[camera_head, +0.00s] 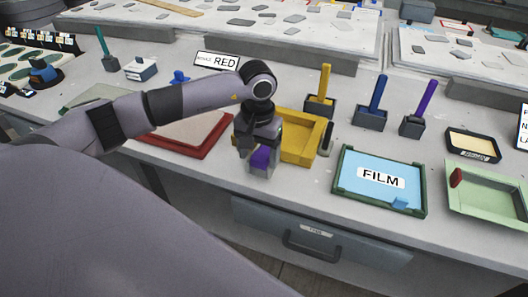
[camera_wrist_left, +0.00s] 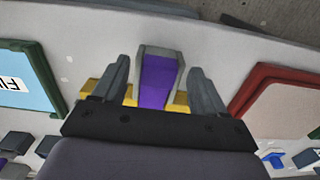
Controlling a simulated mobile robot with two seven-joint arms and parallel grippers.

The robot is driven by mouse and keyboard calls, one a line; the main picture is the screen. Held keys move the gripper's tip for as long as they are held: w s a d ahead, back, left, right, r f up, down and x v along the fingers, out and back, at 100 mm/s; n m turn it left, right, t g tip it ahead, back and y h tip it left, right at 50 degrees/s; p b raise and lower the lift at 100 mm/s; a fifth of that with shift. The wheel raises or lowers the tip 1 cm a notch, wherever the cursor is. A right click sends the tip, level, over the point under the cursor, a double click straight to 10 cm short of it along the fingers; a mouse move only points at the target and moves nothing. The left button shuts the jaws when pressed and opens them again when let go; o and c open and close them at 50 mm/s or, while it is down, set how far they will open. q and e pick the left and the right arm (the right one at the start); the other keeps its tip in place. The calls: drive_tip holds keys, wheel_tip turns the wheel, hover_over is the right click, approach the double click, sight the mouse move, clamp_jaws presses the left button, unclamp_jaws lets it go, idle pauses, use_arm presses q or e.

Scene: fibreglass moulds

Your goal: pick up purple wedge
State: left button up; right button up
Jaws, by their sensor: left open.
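The purple wedge (camera_head: 261,158) sits near the front edge of the table, with grey sides around its purple face. In the left wrist view the purple wedge (camera_wrist_left: 157,84) lies between my left gripper's two fingers. My left gripper (camera_head: 257,148) comes down from above and hides part of it in the head view. In the left wrist view my left gripper (camera_wrist_left: 160,80) is open, with a finger on each side and visible gaps to the wedge. My right gripper is not in view.
A yellow tray (camera_head: 312,140) stands just behind the wedge. A red-rimmed tray (camera_head: 207,149) lies to its left, and a green-framed blue FILM tray (camera_head: 365,167) to its right. Upright yellow, blue and purple handles stand in dark holders behind. The drawer (camera_head: 330,248) is below the table edge.

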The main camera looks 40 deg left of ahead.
use_arm(q)
drive_tip(key=shift+f, duration=0.4)
drive_tip(key=c, duration=1.1)
drive_tip(key=shift+c, duration=0.6)
drive_tip(key=shift+r, duration=0.15)
